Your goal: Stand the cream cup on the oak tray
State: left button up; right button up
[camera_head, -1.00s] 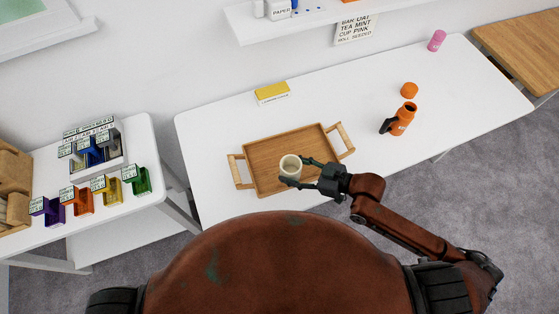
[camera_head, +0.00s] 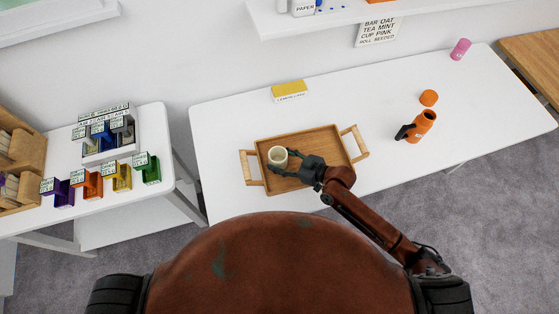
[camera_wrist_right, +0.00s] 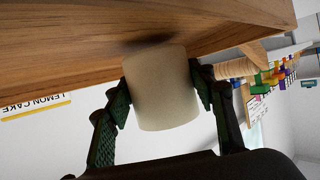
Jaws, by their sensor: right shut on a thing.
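The cream cup (camera_head: 278,157) is upright over the left part of the oak tray (camera_head: 318,143). My right gripper (camera_head: 284,164) is shut on it, with one finger on each side. In the right wrist view the cup (camera_wrist_right: 163,92) sits between the two dark green fingers, and its base end faces the tray's wooden floor (camera_wrist_right: 60,45). A dark shadow lies on the wood by the base; I cannot tell if the cup touches the tray. My left gripper is out of view.
A yellow lemon cake box (camera_head: 289,91) stands behind the tray. An orange flask (camera_head: 417,126), an orange lid (camera_head: 428,98) and a pink can (camera_head: 460,49) are on the right of the white table. A side table (camera_head: 105,203) with coloured holders stands at the left.

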jog(key=shift+f, duration=0.45)
jog(key=o, duration=1.5)
jog(key=shift+f, duration=0.1)
jog(key=shift+o, duration=0.2)
jog(key=shift+d, duration=0.1)
jog(key=v, duration=1.2)
